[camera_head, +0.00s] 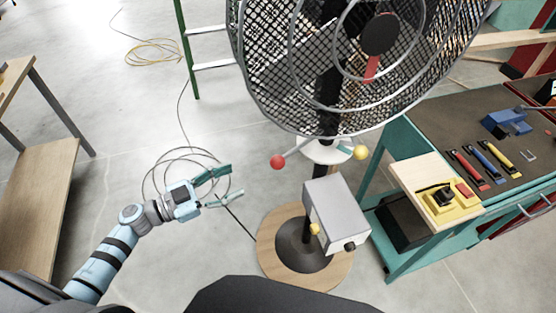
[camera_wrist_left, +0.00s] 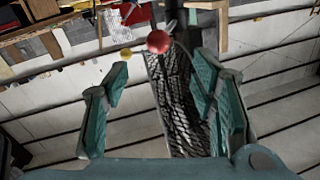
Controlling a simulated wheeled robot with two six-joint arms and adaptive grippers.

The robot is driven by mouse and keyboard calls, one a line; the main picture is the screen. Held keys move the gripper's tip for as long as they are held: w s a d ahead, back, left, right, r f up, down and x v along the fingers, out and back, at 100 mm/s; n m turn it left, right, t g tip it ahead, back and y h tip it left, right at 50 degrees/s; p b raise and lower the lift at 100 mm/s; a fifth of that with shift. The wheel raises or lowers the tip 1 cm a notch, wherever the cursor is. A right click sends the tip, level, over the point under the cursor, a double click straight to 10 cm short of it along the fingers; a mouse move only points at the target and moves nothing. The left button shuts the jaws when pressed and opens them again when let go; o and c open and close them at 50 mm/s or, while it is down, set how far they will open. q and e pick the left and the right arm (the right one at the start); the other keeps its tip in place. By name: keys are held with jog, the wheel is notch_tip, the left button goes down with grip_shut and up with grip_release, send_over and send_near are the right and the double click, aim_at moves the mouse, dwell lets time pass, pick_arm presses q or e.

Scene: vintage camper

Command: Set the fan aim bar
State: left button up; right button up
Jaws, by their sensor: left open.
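A large black mesh fan (camera_head: 290,90) stands on a round wooden base (camera_head: 275,265). Below its cage is the aim bar (camera_head: 299,150), with a red ball (camera_head: 277,162) at its left end and a yellow ball (camera_head: 361,153) at its right end. My left gripper (camera_head: 236,181) is open and empty, left of and apart from the red ball. In the left wrist view, the red ball (camera_wrist_left: 159,41) shows beyond the two open green fingers, and the yellow ball (camera_wrist_left: 125,52) is farther left. My right gripper is not in view.
A grey box (camera_head: 336,212) with a yellow knob and a black knob sits below the bar. A teal bench (camera_head: 420,140) with tools and a yellow switch block (camera_head: 453,205) stands right. A cable loop (camera_head: 165,165) lies behind my left gripper. Open floor surrounds my left arm.

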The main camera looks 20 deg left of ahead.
aim_at(277, 162)
pick_arm(q)
jog(key=x, duration=1.3)
jog(key=shift+d+p, duration=0.1)
jog(key=shift+p, duration=0.2)
jog(key=shift+w+d, duration=0.2)
jog(key=shift+d, duration=0.05)
jog(key=shift+r, duration=0.1)
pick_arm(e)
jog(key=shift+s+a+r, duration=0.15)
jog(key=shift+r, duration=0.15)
pick_arm(q)
jog(key=shift+s, duration=0.1)
grip_shut()
